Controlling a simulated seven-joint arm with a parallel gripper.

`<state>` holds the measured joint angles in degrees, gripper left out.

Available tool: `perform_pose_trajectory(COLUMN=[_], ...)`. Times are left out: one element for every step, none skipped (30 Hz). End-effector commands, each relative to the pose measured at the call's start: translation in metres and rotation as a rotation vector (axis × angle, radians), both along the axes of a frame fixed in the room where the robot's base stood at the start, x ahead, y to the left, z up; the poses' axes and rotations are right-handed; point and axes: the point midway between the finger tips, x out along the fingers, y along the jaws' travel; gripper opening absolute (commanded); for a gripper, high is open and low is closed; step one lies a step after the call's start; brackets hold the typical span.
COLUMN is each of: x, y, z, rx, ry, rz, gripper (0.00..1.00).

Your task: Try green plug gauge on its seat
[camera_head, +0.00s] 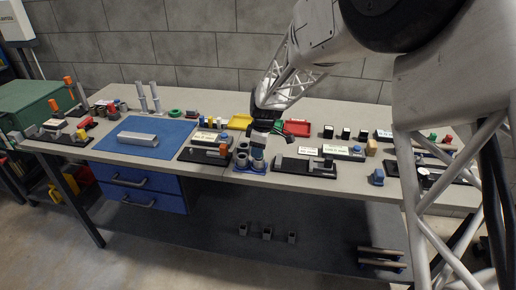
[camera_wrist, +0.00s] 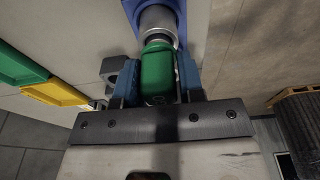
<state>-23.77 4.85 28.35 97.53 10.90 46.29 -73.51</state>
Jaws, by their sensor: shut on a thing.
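The green plug gauge (camera_wrist: 157,75) stands between the two blue fingers of my gripper (camera_wrist: 156,82) in the wrist view. My gripper is shut on its green handle. A grey metal cylinder (camera_wrist: 158,22) lies in line with the handle, over a blue base (camera_wrist: 181,12). I cannot tell whether the gauge's end is inside a bore or just against it. In the head view my gripper (camera_head: 261,139) is low over the blue stand (camera_head: 250,170) at the table's front edge. The gauge is not clearly visible there.
Grey ring-like parts (camera_head: 241,152) stand close at the left of my gripper. A black fixture (camera_head: 305,168) is at the right. Yellow (camera_head: 240,122) and red (camera_head: 297,128) trays lie behind. A blue mat (camera_head: 125,144) holds a grey bar at the left.

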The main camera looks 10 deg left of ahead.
Motion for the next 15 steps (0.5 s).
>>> perform_pose_trajectory(x=[0.0,0.0,0.0,0.0,0.0001,0.0,0.0001,0.0,0.0,0.0,0.0,0.0001,0.0,0.0,0.0], y=[0.0,0.0001,0.0,0.0,0.0001,0.0001,0.0,0.0,0.0,0.0,0.0,0.0,0.0,0.0001,0.0001], z=[-0.0006,-0.0011,-0.0016,-0.002,-0.0024,-0.003,-0.0034,-0.0038,-0.0043,-0.0048,-0.0053,-0.0057,-0.0062,-0.0066,-0.0072], rx=[0.0,0.0,0.0,0.0,0.0,0.0,0.0,0.0,0.0,0.0,0.0,0.0,0.0,0.0,0.0], ry=[0.0,0.0,0.0,0.0,0.0,0.0,0.0,0.0,0.0,0.0,0.0,0.0,0.0,0.0,0.0], rz=[0.0,0.0,0.0,0.0,0.0,0.0,0.0,0.0,0.0,0.0,0.0,0.0,0.0,0.0,0.0], gripper=[0.08,0.08,0.08,0.08,0.08,0.08,0.08,0.08,0.08,0.08,0.08,0.08,0.08,0.08,0.08])
